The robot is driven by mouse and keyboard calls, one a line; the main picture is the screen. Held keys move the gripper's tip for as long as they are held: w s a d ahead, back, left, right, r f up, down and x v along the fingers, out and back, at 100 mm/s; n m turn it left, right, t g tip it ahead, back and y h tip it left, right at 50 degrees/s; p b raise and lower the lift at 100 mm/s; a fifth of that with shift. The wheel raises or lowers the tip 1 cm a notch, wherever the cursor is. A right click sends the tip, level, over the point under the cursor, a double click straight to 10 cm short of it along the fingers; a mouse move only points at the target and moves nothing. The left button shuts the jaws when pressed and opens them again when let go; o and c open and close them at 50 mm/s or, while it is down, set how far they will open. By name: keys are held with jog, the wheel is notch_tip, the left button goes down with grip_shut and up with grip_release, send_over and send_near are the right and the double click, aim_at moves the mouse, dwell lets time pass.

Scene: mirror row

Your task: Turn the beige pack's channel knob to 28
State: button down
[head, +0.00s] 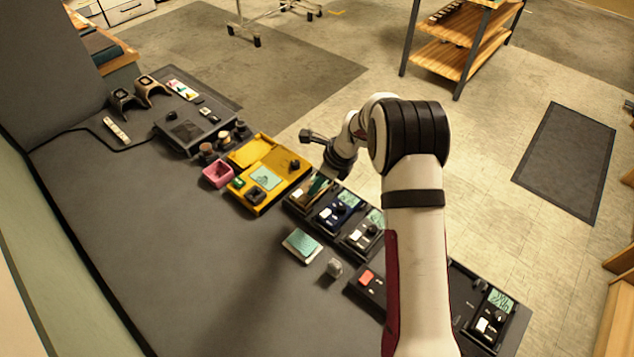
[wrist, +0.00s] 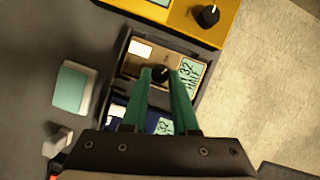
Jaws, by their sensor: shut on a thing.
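The beige pack (wrist: 140,58) sits in a dark tray slot in the wrist view, with a black round knob (wrist: 160,73) and a pale green display (wrist: 188,76). The display appears to read 32, with smaller text I cannot read surely. My gripper (wrist: 161,76) reaches over the pack from below in that view, its two green fingers shut on the knob. In the head view my gripper (head: 313,190) is over the beige pack (head: 303,197) at the tray's far end, and the fingers and arm hide part of it.
A blue pack (head: 331,217) sits right beside the beige one, with more packs along the row. A yellow case (head: 250,203) with a black knob lies past the beige pack. A teal-topped white box (head: 302,244) and a small grey object (head: 334,268) stand on the open table.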

jog(key=n, duration=0.2)
jog(key=n+g, duration=0.1)
jog(key=shift+w+d+n+y, duration=0.1)
jog(key=shift+w+n+y, duration=0.1)
jog(key=shift+n+y, duration=0.2)
jog(key=shift+w+n+g, duration=0.15)
jog(key=shift+n+g, duration=0.75)
jog(key=shift+n, duration=0.9)
jog(key=c, duration=0.7)
grip_release()
jog(key=shift+r, duration=0.1)
jog(key=v, duration=1.5)
jog(key=shift+w+r, duration=0.1)
jog(key=shift+r, duration=0.2)
